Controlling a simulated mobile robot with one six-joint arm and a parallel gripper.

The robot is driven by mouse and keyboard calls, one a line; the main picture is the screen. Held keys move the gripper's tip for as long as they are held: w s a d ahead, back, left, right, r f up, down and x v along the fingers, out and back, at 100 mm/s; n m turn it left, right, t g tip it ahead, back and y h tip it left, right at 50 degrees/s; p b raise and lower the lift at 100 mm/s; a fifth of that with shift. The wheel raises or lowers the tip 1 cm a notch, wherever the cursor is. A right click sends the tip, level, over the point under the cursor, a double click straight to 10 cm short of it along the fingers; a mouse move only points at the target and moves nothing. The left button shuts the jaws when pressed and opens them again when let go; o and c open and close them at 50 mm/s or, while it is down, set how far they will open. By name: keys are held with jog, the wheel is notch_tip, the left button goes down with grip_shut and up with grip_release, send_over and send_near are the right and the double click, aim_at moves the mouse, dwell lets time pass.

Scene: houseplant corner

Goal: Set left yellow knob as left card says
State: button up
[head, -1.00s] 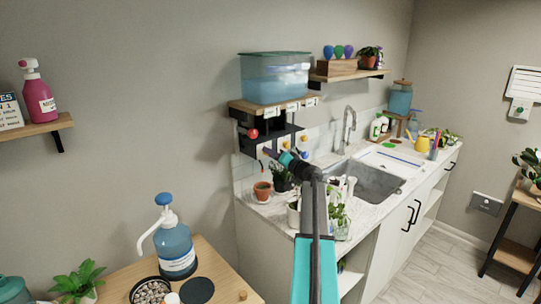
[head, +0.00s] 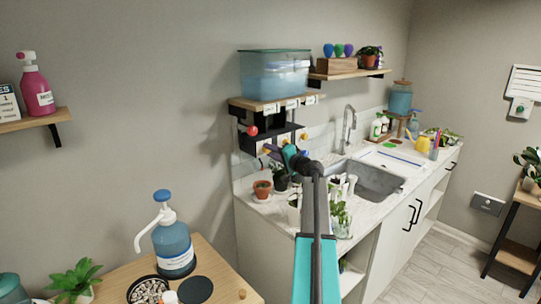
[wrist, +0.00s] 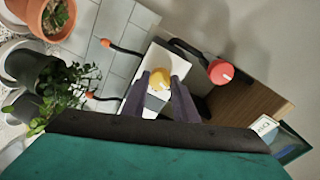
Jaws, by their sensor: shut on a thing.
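In the wrist view the yellow knob (wrist: 159,79) sits between the two purple fingers of my gripper (wrist: 160,88), on a white plate (wrist: 147,102). The fingers are shut on it from both sides. In the head view my gripper (head: 269,150) reaches the unit under the tank shelf, at its left side. The fingers and arm cover much of the knob there. Small white cards (head: 270,107) hang along the shelf's front edge. The wrist view shows part of one card (wrist: 265,127), its writing too small and tilted to read.
A red knob (wrist: 220,72) is close beside the fingers; it also shows in the head view (head: 252,130). A water tank (head: 274,75) stands above. Hoses with orange ends (wrist: 106,43) and potted plants (wrist: 35,80) lie near the gripper.

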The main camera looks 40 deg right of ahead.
jog(key=shift+m, duration=1.4)
jog(key=o, duration=1.1)
jog(key=shift+c, duration=0.2)
jog(key=shift+s, duration=0.1)
jog(key=s+a+b, duration=0.1)
jog(key=s+b, duration=0.3)
jog(key=s, duration=0.9)
jog(key=shift+s+a+r, duration=0.2)
jog(key=shift+s+r, duration=0.05)
